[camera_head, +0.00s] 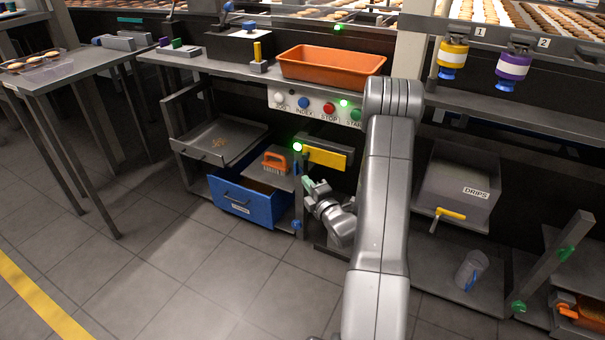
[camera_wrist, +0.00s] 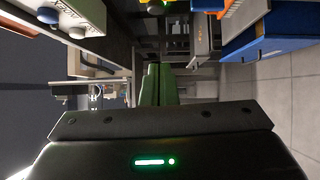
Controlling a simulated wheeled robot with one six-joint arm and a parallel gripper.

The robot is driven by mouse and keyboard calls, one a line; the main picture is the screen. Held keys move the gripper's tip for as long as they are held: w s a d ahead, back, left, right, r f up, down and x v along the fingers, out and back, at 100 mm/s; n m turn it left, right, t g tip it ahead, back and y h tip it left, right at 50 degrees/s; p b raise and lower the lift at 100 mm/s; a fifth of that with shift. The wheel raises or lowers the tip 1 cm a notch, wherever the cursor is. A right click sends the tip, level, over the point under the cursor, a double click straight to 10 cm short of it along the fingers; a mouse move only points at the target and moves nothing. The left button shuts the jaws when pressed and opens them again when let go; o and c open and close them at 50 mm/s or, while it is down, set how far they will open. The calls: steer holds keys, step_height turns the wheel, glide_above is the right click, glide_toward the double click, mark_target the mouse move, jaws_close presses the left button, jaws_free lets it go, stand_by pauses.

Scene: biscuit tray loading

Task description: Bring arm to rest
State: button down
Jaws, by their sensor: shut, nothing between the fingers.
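My arm reaches forward over the floor and bends down in front of the workbench. My gripper (camera_head: 308,184) hangs low near the blue drawer's right side, below the yellow bar. In the wrist view its green fingers (camera_wrist: 159,84) are together with nothing between them. The gripper looks apart from the drawer and the bench, though the exact gap is hard to judge.
The blue drawer (camera_head: 238,199) stands out from the bench, near an orange brush (camera_head: 277,162). The yellow bar (camera_head: 325,157) is close above my gripper. An orange tray (camera_head: 330,63) sits on the bench. Floor (camera_head: 180,270) at front left is clear.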

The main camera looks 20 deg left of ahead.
steer(key=shift+p+v, duration=0.35)
steer(key=shift+v, duration=1.85)
steer(key=shift+s+a, duration=0.1)
steer(key=shift+a, duration=0.15)
